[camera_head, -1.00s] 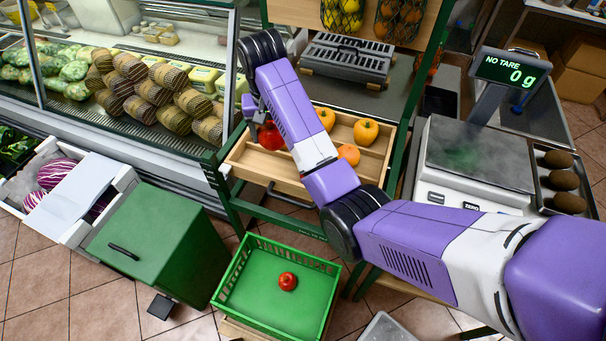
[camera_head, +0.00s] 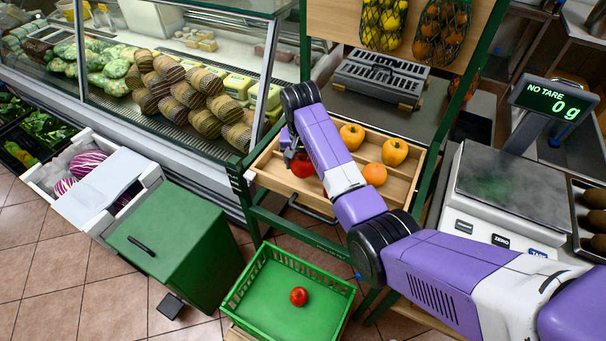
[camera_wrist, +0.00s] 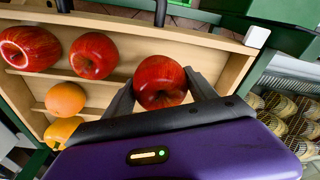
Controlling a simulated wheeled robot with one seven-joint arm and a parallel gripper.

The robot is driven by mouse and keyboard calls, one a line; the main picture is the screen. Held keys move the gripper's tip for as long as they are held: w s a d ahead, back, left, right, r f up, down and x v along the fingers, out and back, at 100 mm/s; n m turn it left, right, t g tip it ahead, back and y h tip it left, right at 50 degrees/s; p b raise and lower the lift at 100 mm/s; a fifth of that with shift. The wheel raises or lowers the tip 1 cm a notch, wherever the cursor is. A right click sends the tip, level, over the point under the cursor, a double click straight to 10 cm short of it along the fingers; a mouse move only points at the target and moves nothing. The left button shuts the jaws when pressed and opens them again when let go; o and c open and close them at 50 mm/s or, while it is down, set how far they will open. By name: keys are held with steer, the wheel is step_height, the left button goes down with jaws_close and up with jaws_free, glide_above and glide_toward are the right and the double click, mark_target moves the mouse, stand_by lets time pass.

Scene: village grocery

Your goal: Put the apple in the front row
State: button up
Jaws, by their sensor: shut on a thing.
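A red apple (camera_wrist: 161,82) sits between the two fingers of my gripper (camera_wrist: 163,92) in the wrist view, and the gripper is shut on it. In the head view a red apple (camera_head: 302,166) shows at the left end of the wooden tray (camera_head: 268,177), partly hidden by my arm. The held apple is over or in the tray, near one side wall; whether it touches the floor I cannot tell. Two more red apples, one (camera_wrist: 93,55) near it and one (camera_wrist: 30,48) at the picture's edge, lie in the tray in the wrist view.
The tray has thin dividers. A green crate (camera_head: 245,290) with one red fruit (camera_head: 298,296) stands below. A scale (camera_head: 515,185) is at right, a glass counter (camera_head: 240,70) at left.

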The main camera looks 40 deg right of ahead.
mark_target(302, 160)
steer(key=shift+f, duration=2.8)
steer(key=shift+f, duration=0.1)
steer(key=o, duration=1.7)
steer(key=r, duration=0.4)
steer(key=a+r, duration=0.1)
steer(key=r, duration=0.3)
steer(key=s+r, duration=0.1)
steer(key=r, duration=0.3)
steer(key=shift+s+a, duration=0.1)
steer(key=shift+a, duration=0.05)
